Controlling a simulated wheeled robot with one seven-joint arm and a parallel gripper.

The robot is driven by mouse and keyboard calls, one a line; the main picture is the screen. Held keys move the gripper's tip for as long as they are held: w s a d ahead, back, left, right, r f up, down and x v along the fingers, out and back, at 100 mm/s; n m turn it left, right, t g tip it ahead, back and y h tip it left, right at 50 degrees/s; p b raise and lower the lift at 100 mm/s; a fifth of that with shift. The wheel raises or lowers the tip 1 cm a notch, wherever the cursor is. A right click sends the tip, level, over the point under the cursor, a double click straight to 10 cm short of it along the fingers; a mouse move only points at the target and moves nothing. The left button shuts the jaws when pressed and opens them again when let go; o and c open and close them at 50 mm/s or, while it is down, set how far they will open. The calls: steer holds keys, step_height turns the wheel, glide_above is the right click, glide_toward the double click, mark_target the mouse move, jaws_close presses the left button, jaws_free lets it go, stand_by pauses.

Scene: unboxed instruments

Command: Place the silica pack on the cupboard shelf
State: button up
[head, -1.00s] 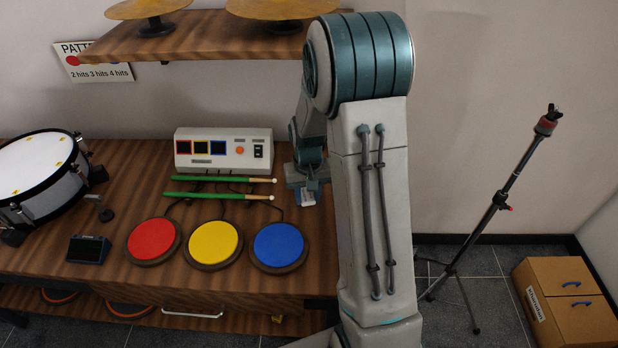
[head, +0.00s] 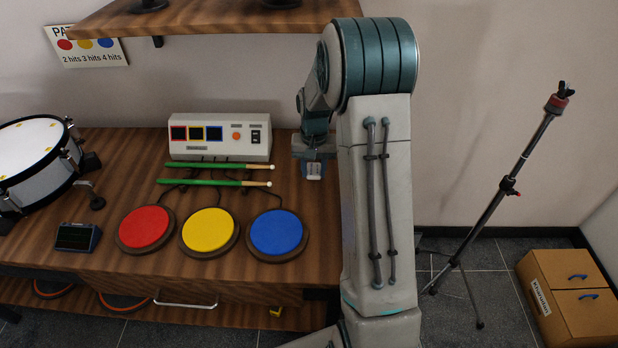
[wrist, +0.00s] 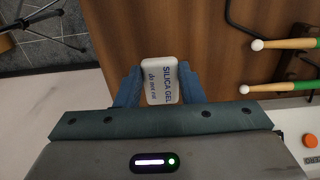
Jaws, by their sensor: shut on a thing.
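The silica pack (wrist: 160,82) is a small white packet with blue "SILICA GEL" lettering. My gripper (wrist: 158,88) is shut on it, with a blue finger on either side. In the head view the pack (head: 314,171) hangs under my gripper (head: 314,164), above the right part of the wooden table and right of the drumsticks. It appears clear of the tabletop, but the height is hard to judge. A low wooden cabinet (head: 538,266) with blue handles and a side label stands on the floor at far right. Its fronts look shut; no inside shelf shows.
On the table (head: 110,160) are red, yellow and blue pads (head: 210,230), green drumsticks (head: 210,182), a control box (head: 240,148) and a drum (head: 35,150). A wall shelf (head: 220,22) hangs above. A thin stand (head: 500,205) rises between table and cabinet.

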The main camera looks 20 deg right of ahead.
mark_target(309, 186)
steer(key=shift+w+a+f, duration=0.4)
steer(key=shift+w+f, duration=0.05)
steer(key=shift+w, duration=0.25)
steer(key=shift+f, duration=2.05)
steer(key=shift+f, duration=0.1)
steer(key=shift+f+b, duration=0.15)
steer(key=shift+b, duration=0.15)
steer(key=o, duration=1)
steer(key=shift+c, duration=0.2)
